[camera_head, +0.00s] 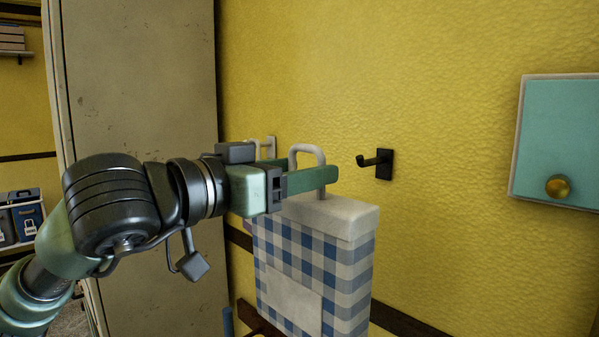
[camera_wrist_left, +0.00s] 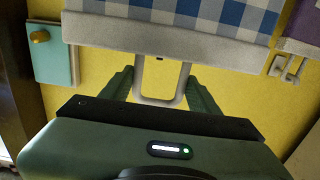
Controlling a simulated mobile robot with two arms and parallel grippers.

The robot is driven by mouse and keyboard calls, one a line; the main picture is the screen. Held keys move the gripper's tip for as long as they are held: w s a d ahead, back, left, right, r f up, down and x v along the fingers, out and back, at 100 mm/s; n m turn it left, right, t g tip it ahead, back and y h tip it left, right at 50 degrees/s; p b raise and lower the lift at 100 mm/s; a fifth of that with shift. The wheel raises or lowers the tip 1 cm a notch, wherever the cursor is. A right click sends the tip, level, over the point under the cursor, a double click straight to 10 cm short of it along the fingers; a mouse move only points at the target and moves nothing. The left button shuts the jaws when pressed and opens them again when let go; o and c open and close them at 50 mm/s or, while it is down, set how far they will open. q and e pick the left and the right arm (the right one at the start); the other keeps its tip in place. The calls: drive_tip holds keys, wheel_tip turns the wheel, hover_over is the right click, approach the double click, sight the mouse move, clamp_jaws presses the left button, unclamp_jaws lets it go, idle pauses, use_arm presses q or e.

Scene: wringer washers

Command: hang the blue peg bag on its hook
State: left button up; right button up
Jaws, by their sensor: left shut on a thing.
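The blue peg bag (camera_head: 300,262) is blue-and-white checked, with a pale top and a pale loop handle. My left gripper (camera_head: 318,180) is shut on the loop, which rises above the green fingers, and the bag hangs below, roughly upright. In the left wrist view the bag (camera_wrist_left: 215,18) is at the top and its loop (camera_wrist_left: 158,97) lies between the fingers of the gripper (camera_wrist_left: 160,85). A black hook (camera_head: 376,163) on the yellow wall is right of the loop, at about its height, with a visible gap. My right gripper is not in view.
A pale hook (camera_head: 270,146) shows behind my left gripper. A purple item (camera_wrist_left: 303,32) sits beside the bag in the wrist view. A teal cabinet (camera_head: 560,135) with a brass knob is at right; a tall beige cabinet (camera_head: 150,90) is at left. Wall around the black hook is bare.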

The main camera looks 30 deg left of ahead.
sight(363, 160)
use_arm(q)
drive_tip(key=shift+p+x, duration=0.5)
drive_tip(key=shift+x, duration=1.55)
drive_tip(key=shift+p+x, duration=0.75)
drive_tip(key=shift+x, duration=5.6)
drive_tip(key=shift+d+r, duration=0.1)
drive_tip(key=shift+b, duration=0.45)
drive_tip(key=shift+f+b, duration=1.45)
drive_tip(key=shift+b, duration=0.15)
